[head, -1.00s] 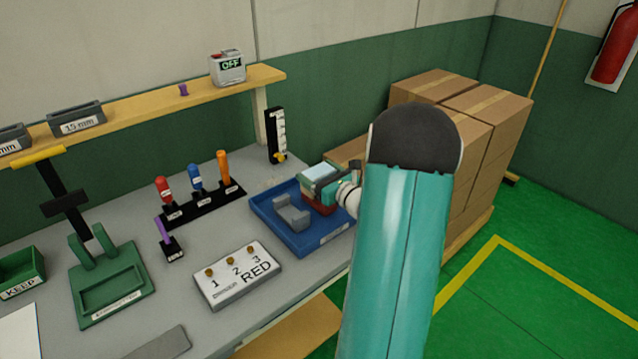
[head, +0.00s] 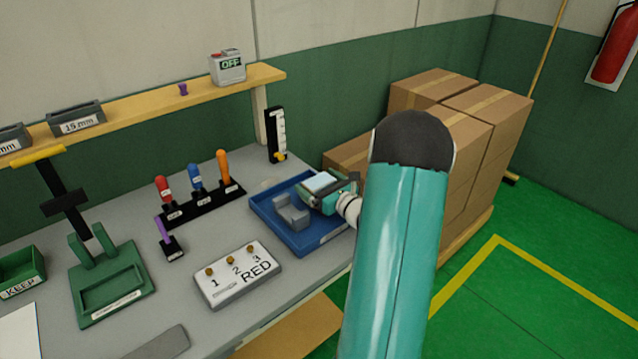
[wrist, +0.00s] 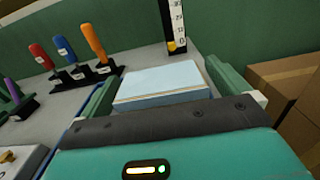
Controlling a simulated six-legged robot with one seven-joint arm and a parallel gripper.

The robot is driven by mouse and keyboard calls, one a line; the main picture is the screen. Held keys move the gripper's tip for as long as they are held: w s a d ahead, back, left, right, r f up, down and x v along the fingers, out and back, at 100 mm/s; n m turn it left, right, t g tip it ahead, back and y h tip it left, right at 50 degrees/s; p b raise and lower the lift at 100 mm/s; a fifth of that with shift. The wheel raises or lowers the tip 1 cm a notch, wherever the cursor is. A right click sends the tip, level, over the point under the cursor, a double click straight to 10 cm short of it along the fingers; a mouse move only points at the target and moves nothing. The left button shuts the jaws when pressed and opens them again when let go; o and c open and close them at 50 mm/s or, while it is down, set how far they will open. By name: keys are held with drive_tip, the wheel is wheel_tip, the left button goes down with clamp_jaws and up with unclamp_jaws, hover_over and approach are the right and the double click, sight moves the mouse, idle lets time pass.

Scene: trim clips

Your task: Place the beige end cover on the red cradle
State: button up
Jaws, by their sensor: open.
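My gripper (head: 328,192) is low over the right part of the blue tray. It is open, with one green finger on each side of a pale blue-white block (wrist: 160,84) in the wrist view. The block's top also shows between the fingers in the head view (head: 321,181). I cannot tell whether the fingers touch it, and its lower part is hidden. I can make out no clearly beige end cover. No red cradle is visible now; the gripper covers that spot.
The blue tray (head: 311,243) also holds a grey U-shaped piece (head: 291,214), left of my gripper. A black rack with coloured handles (head: 204,203), a ruler stand (head: 275,135) and a "1 2 3 RED" plate (head: 238,275) stand around it. Cardboard boxes (head: 480,125) stand at right.

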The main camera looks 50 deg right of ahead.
drive_tip(key=shift+r, duration=0.15)
drive_tip(key=s, duration=0.4)
drive_tip(key=s+a, duration=0.1)
drive_tip(key=s, duration=0.7)
drive_tip(key=shift+a, duration=0.2)
drive_tip(key=w+a+r+n+g+y, duration=0.1)
drive_tip(key=w+a+r+n+y, duration=0.25)
drive_tip(key=a, duration=0.35)
drive_tip(key=w+a+r+n+g+y, duration=0.2)
drive_tip(key=a+n+y, duration=0.25)
drive_tip(key=a, duration=0.25)
drive_tip(key=s+a+r+n+g+y, duration=0.1)
drive_tip(key=a+n+g+y, duration=0.1)
drive_tip(key=a+n+g, duration=0.45)
drive_tip(key=s+a+r+n+g+y, duration=0.1)
drive_tip(key=a+n, duration=0.3)
drive_tip(key=a, duration=0.6)
drive_tip(key=s+a+r+n+g+h, duration=0.1)
drive_tip(key=s+a+r+n+h, duration=0.2)
drive_tip(key=n, duration=0.6)
drive_tip(key=s+a+r+n+g+h, duration=0.1)
drive_tip(key=s+a+r+n+h, duration=0.2)
drive_tip(key=s+a+n+h, duration=0.2)
drive_tip(key=s+n+h, duration=0.1)
drive_tip(key=s+n, duration=0.2)
drive_tip(key=n, duration=0.1)
drive_tip(key=shift+a+r+n, duration=0.35)
drive_tip(key=shift+r, duration=0.05)
